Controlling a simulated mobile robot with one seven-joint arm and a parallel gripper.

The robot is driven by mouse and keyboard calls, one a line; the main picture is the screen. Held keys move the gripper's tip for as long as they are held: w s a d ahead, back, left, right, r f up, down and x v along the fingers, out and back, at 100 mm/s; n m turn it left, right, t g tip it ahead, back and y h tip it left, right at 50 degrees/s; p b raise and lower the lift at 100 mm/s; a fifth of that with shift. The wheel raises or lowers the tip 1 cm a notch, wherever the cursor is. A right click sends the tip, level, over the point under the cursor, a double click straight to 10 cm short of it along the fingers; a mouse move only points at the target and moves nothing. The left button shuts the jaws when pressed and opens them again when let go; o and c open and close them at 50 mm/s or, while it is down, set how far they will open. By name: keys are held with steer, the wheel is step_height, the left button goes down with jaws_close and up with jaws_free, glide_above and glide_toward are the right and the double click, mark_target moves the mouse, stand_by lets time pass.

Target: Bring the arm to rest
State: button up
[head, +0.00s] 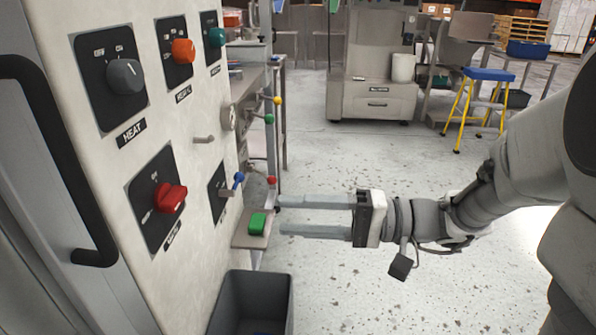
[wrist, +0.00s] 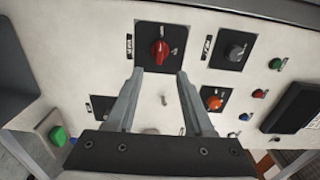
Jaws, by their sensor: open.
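My gripper (head: 281,218) is open and empty, pointing left towards a white control panel (head: 165,104) in the head view. Its two grey fingers are apart, one above the other in that view. In the wrist view the gripper (wrist: 158,74) faces the same panel, its fingertips just below a red knob (wrist: 160,50) in the picture. I cannot tell how far the tips are from the panel, but nothing is between them. My arm reaches in from the right side of the head view.
A green button (head: 257,223) sits on a low ledge. A grey bin (head: 283,292) stands below. A blue-topped yellow stool (head: 487,76) stands behind. Open floor lies around the arm.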

steer(key=s+d+f+n+g+h, duration=0.1)
steer(key=s+f+g+h, duration=0.2)
steer(key=s+f+h, duration=0.45)
steer(key=s+d+r+t+h, duration=0.1)
steer(key=d+r+t+h, duration=0.1)
steer(key=d+t+h, duration=0.3)
steer(key=s+d+r+t+h, duration=0.1)
steer(key=d+r+t+h, duration=0.1)
steer(key=d+h, duration=0.5)
step_height(320, 180, up, 24)
steer(key=y+p, duration=0.1)
steer(key=p, duration=2.4)
steer(key=shift+w+d+r, duration=0.15)
steer(key=shift+d+r, duration=0.05)
steer(key=shift+d, duration=0.15)
steer(key=shift+y, duration=0.25)
